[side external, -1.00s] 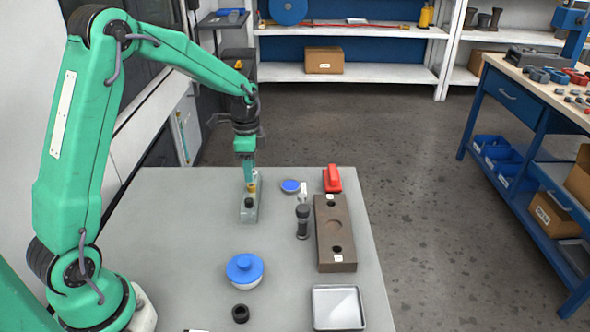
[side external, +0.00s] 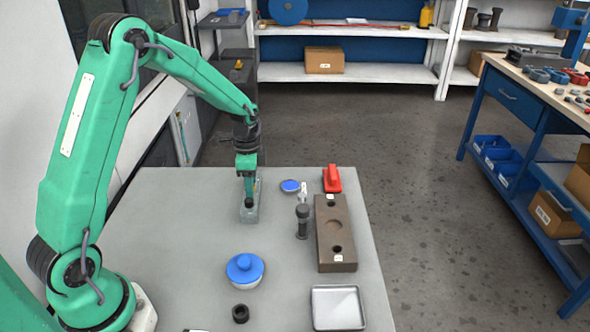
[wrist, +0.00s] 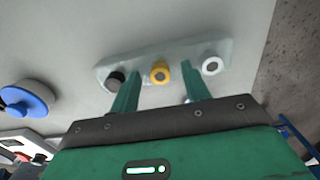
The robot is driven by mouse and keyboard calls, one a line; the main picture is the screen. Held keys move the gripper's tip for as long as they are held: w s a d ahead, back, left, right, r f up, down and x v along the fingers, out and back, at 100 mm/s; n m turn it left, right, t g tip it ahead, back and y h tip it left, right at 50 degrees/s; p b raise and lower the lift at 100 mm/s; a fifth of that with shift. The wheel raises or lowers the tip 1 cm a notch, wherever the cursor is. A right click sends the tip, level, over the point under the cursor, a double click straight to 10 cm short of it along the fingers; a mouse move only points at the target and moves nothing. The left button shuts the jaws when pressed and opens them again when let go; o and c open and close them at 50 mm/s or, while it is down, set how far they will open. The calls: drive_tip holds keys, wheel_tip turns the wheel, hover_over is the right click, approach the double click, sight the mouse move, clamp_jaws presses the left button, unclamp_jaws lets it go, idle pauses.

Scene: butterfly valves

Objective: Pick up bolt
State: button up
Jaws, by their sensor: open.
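A grey-green rack (side external: 249,214) stands near the middle of the table. In the wrist view, the rack (wrist: 135,62) holds three round-headed pieces that look like bolts: one black (wrist: 116,79), one yellow (wrist: 160,71) and one white (wrist: 212,66). My gripper (side external: 250,192) is low over the rack and points down. In the wrist view, my gripper (wrist: 161,74) is open, with its fingertips on either side of the yellow bolt. I cannot tell whether the fingers touch it. In the side view, my gripper hides most of the bolts.
Right of the rack are a blue disc (side external: 290,186), a dark upright fitting (side external: 302,222), a red piece (side external: 332,180) and a brown block with holes (side external: 327,250). A blue-lidded bowl (side external: 245,268), a black ring (side external: 240,313) and a metal tray (side external: 338,308) are nearer. The table's left is clear.

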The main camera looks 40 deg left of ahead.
drive_tip(key=shift+c, duration=0.2)
clamp_jaws()
drive_tip(key=shift+r, duration=0.1)
drive_tip(key=shift+r, duration=0.45)
wheel_tip(320, 180, up, 3)
drive_tip(key=shift+r, duration=0.15)
drive_tip(key=s+d+r, duration=0.3)
drive_tip(key=d+r, duration=0.3)
drive_tip(key=d, duration=0.5)
drive_tip(key=shift+s+r, duration=0.25)
drive_tip(key=shift+r, duration=0.05)
drive_tip(key=shift+w, duration=0.15)
